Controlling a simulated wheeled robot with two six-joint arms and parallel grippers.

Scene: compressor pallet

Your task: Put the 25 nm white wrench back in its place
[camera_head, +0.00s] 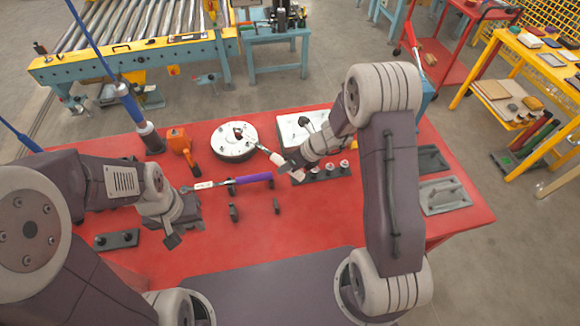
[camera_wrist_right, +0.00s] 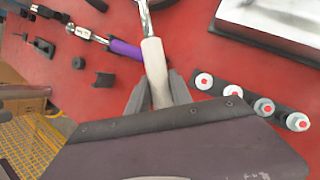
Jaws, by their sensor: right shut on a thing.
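The white wrench (camera_head: 277,159) is in my right gripper (camera_head: 292,171), raised over the red table. In the right wrist view my right gripper (camera_wrist_right: 154,90) is shut around the white handle (camera_wrist_right: 154,62), and the metal shaft points away from me. A purple-handled wrench (camera_head: 250,179) lies nearby and also shows in the right wrist view (camera_wrist_right: 124,48). Two small empty black holders (camera_head: 233,212) (camera_head: 276,205) stand in front of it. My left gripper (camera_head: 172,239) is over the left part of the table; I cannot tell whether it is open. The 25 nm marking is not readable.
A round white flange (camera_head: 234,141) and a white-topped block (camera_head: 300,128) are at the back. A black rack with several sockets (camera_head: 322,173) is close to my right gripper. The table's front middle is clear.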

